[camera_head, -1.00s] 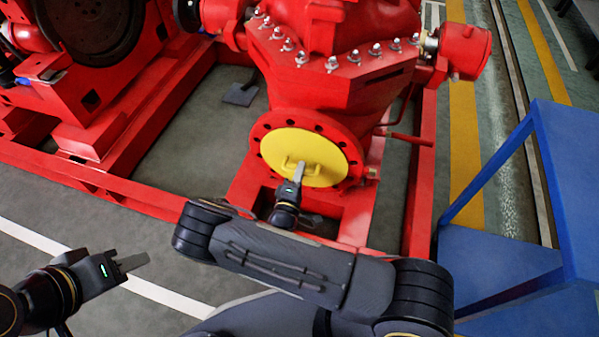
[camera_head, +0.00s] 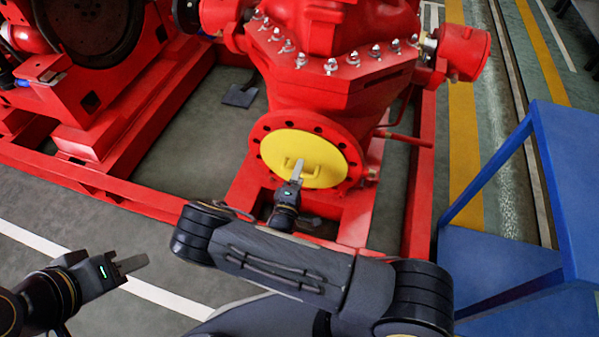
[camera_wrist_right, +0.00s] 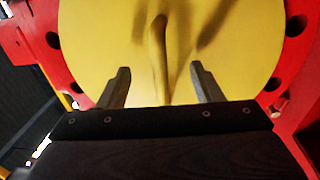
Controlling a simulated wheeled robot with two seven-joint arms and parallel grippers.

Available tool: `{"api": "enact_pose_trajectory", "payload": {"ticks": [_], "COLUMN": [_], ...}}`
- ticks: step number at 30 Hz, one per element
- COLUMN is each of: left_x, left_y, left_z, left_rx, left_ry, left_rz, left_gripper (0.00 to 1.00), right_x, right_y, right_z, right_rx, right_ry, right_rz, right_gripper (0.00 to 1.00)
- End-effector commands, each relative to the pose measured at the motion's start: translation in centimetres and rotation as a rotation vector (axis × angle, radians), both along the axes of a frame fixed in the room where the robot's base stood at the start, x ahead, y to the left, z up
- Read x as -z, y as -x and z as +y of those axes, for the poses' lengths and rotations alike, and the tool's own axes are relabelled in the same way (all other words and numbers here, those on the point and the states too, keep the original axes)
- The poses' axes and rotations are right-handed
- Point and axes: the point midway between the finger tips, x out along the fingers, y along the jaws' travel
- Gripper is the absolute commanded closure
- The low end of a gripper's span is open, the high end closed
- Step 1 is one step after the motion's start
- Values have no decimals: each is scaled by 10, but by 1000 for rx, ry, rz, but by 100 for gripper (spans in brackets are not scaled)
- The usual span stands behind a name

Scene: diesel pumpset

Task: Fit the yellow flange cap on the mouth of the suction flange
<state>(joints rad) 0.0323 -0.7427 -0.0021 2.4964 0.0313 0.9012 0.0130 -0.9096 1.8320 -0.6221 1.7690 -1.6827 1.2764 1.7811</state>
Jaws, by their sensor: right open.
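The yellow flange cap (camera_head: 318,152) sits at the mouth of the red suction flange (camera_head: 264,130), facing me. In the head view the flange's bolt holes show around the cap's edge. My right gripper (camera_head: 297,172) is just in front of the cap's handle. In the right wrist view the fingers of that gripper (camera_wrist_right: 160,88) are apart, with the yellow handle (camera_wrist_right: 158,58) ahead between them and nothing gripped. The cap (camera_wrist_right: 105,45) fills most of that view. My left gripper (camera_head: 132,264) is at the lower left, away from the cap; its finger gap is unclear.
The red pump body (camera_head: 335,85) rises above the flange, on a red base frame (camera_head: 100,190). A blue stand (camera_head: 500,262) is at the right. Open grey floor (camera_head: 195,150) lies left of the flange, inside the frame.

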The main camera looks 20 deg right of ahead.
Motion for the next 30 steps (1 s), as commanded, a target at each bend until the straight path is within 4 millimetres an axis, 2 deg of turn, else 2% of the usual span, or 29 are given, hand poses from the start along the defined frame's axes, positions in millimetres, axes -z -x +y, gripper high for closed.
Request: {"api": "enact_pose_trajectory", "payload": {"ticks": [30], "left_x": [-1], "left_y": [0], "left_z": [0], "left_rx": [0], "left_ry": [0], "left_rz": [0], "left_gripper": [64], "right_x": [5], "right_y": [43], "right_z": [29], "right_rx": [-1], "right_ry": [0], "right_rz": [1], "right_gripper": [41]}}
